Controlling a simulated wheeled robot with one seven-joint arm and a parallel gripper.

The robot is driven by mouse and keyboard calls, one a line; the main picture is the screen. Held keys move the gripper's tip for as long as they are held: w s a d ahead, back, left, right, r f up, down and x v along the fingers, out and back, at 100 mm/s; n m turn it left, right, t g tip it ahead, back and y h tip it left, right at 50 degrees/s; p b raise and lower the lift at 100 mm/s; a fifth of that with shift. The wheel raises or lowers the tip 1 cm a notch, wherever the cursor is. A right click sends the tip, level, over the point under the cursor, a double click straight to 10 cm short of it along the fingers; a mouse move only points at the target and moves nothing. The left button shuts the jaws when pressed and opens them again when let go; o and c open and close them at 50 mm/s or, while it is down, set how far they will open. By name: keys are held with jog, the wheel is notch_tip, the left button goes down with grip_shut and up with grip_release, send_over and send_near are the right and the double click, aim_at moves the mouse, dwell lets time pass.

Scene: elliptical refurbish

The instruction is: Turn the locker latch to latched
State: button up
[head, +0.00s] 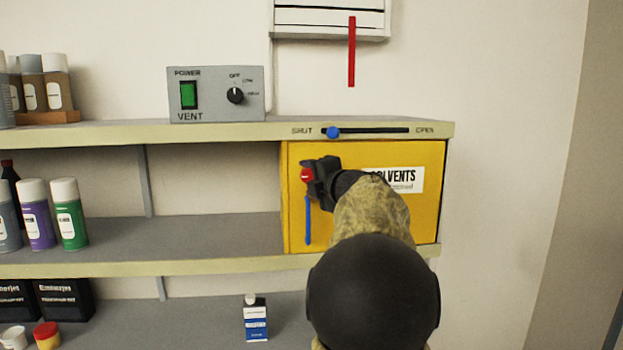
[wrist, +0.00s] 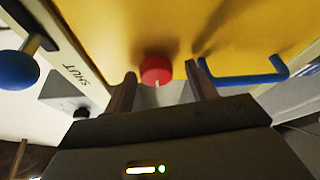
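The yellow locker (head: 400,225) with a "SOLVENTS" label sits under the top shelf at right, its door shut. The red round latch knob (head: 306,175) is at the door's upper left. In the wrist view the red knob (wrist: 155,69) has a short white mark on its edge. My gripper (head: 316,172) is at the knob, partly covering the door and label. In the wrist view my gripper (wrist: 160,74) has its two fingers apart, one on each side of the knob, with gaps visible. Whether the fingertips reach past its face is unclear.
A blue door handle (head: 308,220) hangs just below the knob; it is close to one finger in the wrist view (wrist: 243,80). A blue slider knob (head: 333,132) is at the SHUT end above the door. The vent box (head: 217,94) stands on the shelf.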

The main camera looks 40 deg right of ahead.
jog(key=shift+s+r, duration=0.1)
jog(key=shift+r, duration=0.05)
jog(key=s+a+b, duration=0.1)
jog(key=s+b, duration=0.2)
jog(key=s, duration=0.5)
jog(key=s+a+r+b, duration=0.1)
jog(key=s+b, duration=0.2)
jog(key=s, duration=0.6)
jog(key=shift+a+r, duration=0.15)
jog(key=shift+a, duration=0.25)
jog(key=shift+w, duration=0.15)
